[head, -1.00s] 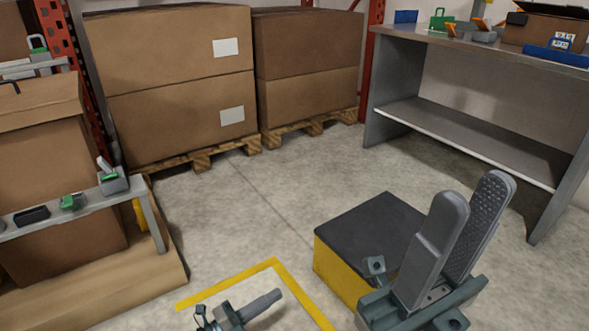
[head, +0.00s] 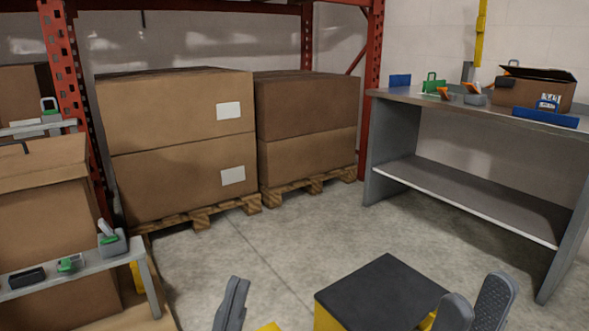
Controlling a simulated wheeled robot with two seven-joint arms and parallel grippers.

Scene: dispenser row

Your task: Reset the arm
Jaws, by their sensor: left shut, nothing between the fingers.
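My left gripper (head: 236,284) shows at the bottom edge of the head view, left of the black-topped yellow box. Its fingers point up and are together, with nothing between them. My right gripper (head: 477,292) is at the bottom right, beside that box. Its two grey fingers stand apart with an empty gap, and its lower part is cut off by the frame. Neither gripper holds anything.
The black-topped yellow box (head: 380,289) stands on the floor between my grippers. A grey workbench (head: 470,203) with tools and an open carton (head: 538,90) is at the right. Big cartons (head: 180,145) on pallets fill the back. A low shelf (head: 80,269) is at left. Middle floor is clear.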

